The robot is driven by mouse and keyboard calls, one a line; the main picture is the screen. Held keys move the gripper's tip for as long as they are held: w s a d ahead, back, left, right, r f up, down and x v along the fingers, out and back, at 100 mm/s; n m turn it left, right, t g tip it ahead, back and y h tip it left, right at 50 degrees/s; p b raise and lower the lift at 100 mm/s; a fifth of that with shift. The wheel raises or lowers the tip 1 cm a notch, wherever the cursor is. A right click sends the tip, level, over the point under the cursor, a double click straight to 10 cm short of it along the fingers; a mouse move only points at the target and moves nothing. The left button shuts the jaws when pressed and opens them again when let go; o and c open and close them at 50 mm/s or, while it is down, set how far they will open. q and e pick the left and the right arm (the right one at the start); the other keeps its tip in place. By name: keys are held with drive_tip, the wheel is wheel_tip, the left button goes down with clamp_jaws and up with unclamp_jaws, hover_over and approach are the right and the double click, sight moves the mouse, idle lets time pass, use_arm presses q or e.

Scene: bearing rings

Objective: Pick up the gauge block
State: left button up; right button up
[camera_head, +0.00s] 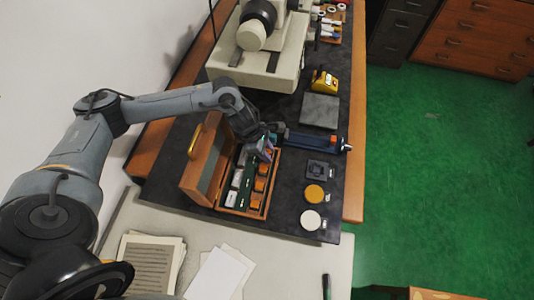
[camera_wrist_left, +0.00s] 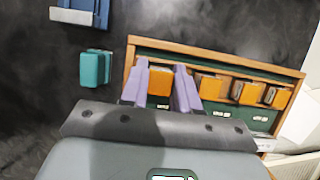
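The open wooden case (camera_head: 222,208) on the dark mat holds a row of orange blocks (camera_head: 259,184) in its green insert. My left gripper (camera_head: 262,150) is at the case's far end, pointing down. In the left wrist view the two purple fingers (camera_wrist_left: 161,80) stand apart on either side of the end orange block (camera_wrist_left: 160,84). That block fills the gap between them; I cannot tell whether they press on it. More orange blocks (camera_wrist_left: 247,92) sit to the right in the case (camera_wrist_left: 290,72). Which block is the gauge block is not marked. My right gripper is not in view.
A teal block (camera_wrist_left: 95,68) lies on the mat just outside the case. A blue tool (camera_head: 315,142) lies beyond the case, with a grey plate (camera_head: 320,110) behind it. Orange (camera_head: 314,194) and white (camera_head: 310,220) discs lie to the right. The case lid (camera_head: 200,160) stands open on the left.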

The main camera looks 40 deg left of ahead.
use_arm(q)
clamp_jaws()
drive_tip(key=shift+r, duration=0.1)
